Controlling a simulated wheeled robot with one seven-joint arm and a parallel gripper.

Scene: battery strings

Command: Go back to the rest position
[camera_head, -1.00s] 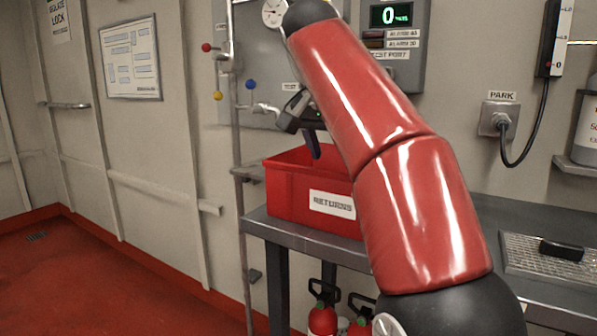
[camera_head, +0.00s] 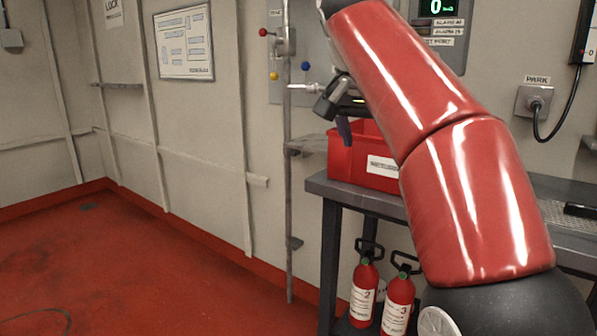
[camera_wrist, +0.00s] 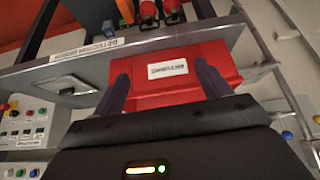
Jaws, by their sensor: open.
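My gripper (camera_head: 345,128) is raised near the wall in the head view, beside and a little above the red returns bin (camera_head: 341,160). My red arm hides the right part of the bin. In the wrist view the two dark fingers of my gripper (camera_wrist: 167,88) stand wide apart with nothing between them. The red bin with its white label also shows beyond the fingers in the wrist view (camera_wrist: 215,55). My gripper is open and empty.
The bin stands on a grey bench (camera_head: 340,190). Two fire extinguishers (camera_head: 363,295) stand below it. A vertical pipe (camera_head: 288,200) with coloured knobs runs up the wall. The red floor (camera_head: 150,270) at left is mostly clear, with a dark loop at its lower left.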

